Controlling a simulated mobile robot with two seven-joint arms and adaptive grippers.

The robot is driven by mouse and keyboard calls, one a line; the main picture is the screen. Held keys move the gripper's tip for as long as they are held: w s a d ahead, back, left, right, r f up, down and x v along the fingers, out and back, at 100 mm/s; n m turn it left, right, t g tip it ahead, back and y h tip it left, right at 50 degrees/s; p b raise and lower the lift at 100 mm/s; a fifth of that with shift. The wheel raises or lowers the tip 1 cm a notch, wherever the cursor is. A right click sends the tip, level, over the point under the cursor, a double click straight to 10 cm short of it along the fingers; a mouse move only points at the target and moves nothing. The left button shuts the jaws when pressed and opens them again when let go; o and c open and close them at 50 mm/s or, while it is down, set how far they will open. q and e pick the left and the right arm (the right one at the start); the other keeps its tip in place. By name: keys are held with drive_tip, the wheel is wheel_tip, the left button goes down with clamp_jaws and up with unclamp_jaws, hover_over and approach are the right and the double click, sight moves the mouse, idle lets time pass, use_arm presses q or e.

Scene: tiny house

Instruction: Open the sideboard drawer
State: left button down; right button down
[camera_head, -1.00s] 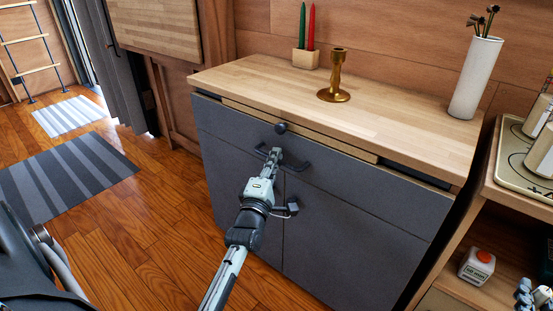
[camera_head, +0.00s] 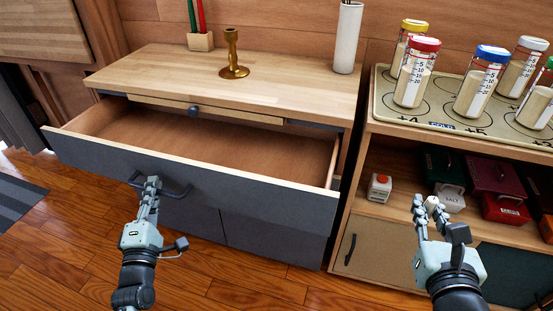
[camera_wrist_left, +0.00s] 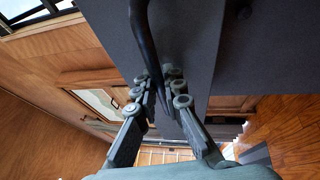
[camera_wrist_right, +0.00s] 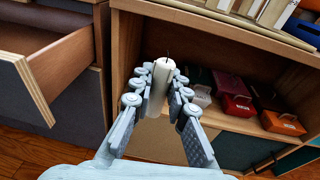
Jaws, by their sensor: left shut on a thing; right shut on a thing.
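The sideboard's wide grey drawer (camera_head: 250,193) is pulled far out, and its wooden inside (camera_head: 225,150) looks empty. My left gripper (camera_head: 151,186) is at the left part of the dark drawer handle (camera_head: 180,192). In the left wrist view its fingers (camera_wrist_left: 166,85) are closed around the handle bar (camera_wrist_left: 146,38). My right gripper (camera_head: 428,212) is in front of the shelf unit at the right, away from the drawer. In the right wrist view its fingers (camera_wrist_right: 161,85) are shut on a white candle (camera_wrist_right: 157,100) with a dark wick.
A brass candlestick (camera_head: 232,58), a holder with green and red candles (camera_head: 201,41) and a white vase (camera_head: 347,38) stand on the sideboard top (camera_head: 290,82). The shelf unit (camera_head: 372,190) carries several jars on a tray (camera_head: 393,113), with small boxes below. Floor is clear at front left.

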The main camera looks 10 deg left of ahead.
use_arm(q)
drive_tip(key=shift+s, duration=0.15)
drive_tip(key=c, duration=1.6)
unclamp_jaws()
drive_tip(key=v, duration=1.2)
